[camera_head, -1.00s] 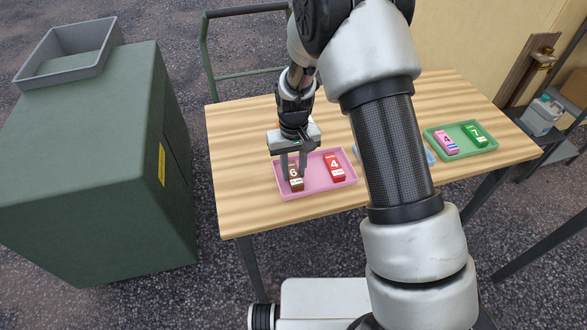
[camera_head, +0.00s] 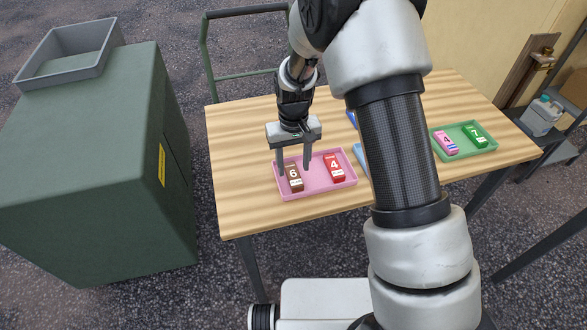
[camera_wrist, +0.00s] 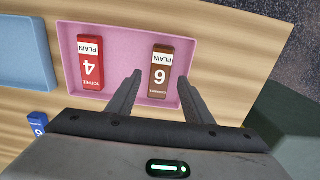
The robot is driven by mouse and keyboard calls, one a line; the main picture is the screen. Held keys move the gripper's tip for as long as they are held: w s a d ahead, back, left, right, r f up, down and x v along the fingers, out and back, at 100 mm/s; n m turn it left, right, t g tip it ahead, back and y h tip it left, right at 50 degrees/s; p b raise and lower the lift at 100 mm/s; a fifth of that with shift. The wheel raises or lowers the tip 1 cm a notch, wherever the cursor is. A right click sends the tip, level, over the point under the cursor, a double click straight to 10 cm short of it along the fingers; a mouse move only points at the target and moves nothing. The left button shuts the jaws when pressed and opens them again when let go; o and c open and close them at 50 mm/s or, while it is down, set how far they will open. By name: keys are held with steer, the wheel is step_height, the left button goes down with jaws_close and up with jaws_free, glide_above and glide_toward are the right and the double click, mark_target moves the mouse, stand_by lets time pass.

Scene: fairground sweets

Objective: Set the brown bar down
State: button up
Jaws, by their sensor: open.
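The brown bar (camera_head: 295,178), marked 6, lies in the left part of the pink tray (camera_head: 318,188). In the wrist view the brown bar (camera_wrist: 160,70) lies flat, beyond and between the spread fingers, with no finger touching it that I can see. My gripper (camera_head: 293,168) is open and empty just above and behind the bar; it also shows in the wrist view (camera_wrist: 160,82). A red bar (camera_head: 334,168), marked 4, lies in the same tray to the right of the brown bar, with a gap between them.
A green tray (camera_head: 474,150) at the right holds a pink bar (camera_head: 446,144) and a green bar (camera_head: 475,136). A blue tray (camera_wrist: 22,55) is partly hidden behind my arm. A blue bar (camera_wrist: 38,123) lies near it. The table's left part is clear.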

step_height(320, 180, up, 10)
step_height(320, 180, up, 14)
steer(key=m+t, duration=0.1)
steer(key=t, duration=0.1)
glide_above(293, 174)
steer(key=s+d, duration=0.7)
steer(key=d, duration=0.1)
steer(key=s+d+r+m+t, duration=0.1)
steer(key=s+d+r, duration=0.2)
steer(key=s, duration=0.5)
steer(key=s+d+r+m+t, duration=0.1)
steer(key=s+d+r+t, duration=0.1)
steer(key=s, duration=0.6)
steer(key=shift+d+r+t, duration=0.3)
steer(key=shift+d+r, duration=0.25)
steer(key=shift+d, duration=0.2)
